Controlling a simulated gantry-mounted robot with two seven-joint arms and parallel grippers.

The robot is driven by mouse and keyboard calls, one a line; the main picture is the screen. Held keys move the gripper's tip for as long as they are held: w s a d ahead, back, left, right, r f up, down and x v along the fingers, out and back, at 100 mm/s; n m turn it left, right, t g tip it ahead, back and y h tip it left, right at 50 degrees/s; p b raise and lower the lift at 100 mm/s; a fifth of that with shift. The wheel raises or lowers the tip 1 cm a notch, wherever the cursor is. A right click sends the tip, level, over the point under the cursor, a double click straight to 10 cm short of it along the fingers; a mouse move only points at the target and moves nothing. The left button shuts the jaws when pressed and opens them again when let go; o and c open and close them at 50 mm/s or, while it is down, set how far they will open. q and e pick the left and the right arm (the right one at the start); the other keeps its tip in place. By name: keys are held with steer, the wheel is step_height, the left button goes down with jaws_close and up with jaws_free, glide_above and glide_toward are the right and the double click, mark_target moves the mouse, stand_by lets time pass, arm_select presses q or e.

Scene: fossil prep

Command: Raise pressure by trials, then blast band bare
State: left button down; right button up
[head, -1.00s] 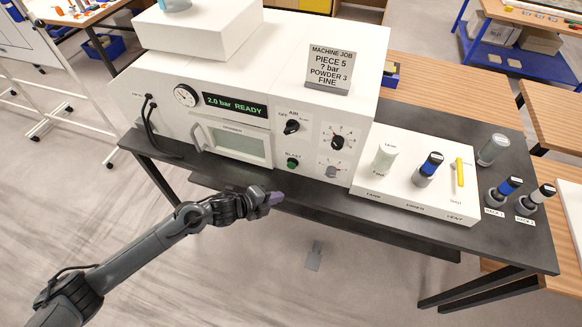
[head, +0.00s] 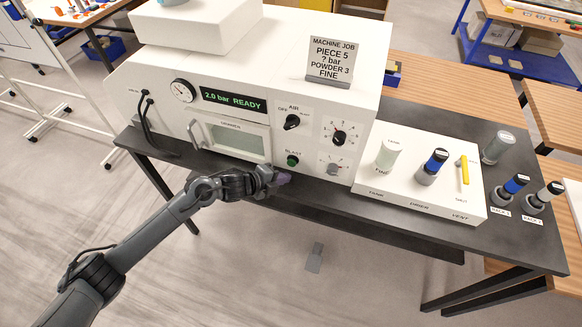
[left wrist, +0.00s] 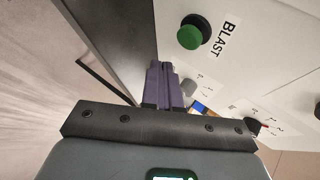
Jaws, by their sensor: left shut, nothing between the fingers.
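The white blasting machine (head: 250,68) stands on a dark bench. Its green display (head: 233,101) reads "2.0 bar READY". A round gauge (head: 184,89) sits left of the display. The AIR switch (head: 291,121), a pressure knob (head: 339,138), a grey knob (head: 333,168) and the green BLAST button (head: 292,160) are on the front. The chamber door (head: 238,139) looks shut. My left gripper (head: 283,178) is shut and empty, just below and in front of the BLAST button, apart from it. In the left wrist view the green button (left wrist: 189,37) lies beyond the purple fingers (left wrist: 164,85). My right gripper is not seen.
A job sign (head: 330,62) on the machine reads "PIECE 5, ? bar, POWDER 3, FINE". A white unit (head: 400,196) to the right carries a tank, a drier and a yellow lever (head: 464,170). Bottles (head: 510,187) stand at the bench's right end.

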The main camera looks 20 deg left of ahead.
mark_target(292, 163)
arm_select(q)
steer(key=shift+w+b, duration=0.45)
steer(key=shift+w, duration=0.65)
stand_by(0.7)
steer(key=shift+w+f, duration=0.1)
steer(key=shift+w, duration=0.15)
stand_by(0.5)
steer(key=shift+w+b, duration=0.25)
steer(key=shift+b, duration=0.15)
stand_by(0.4)
steer(key=shift+w, duration=0.35)
stand_by(1.3)
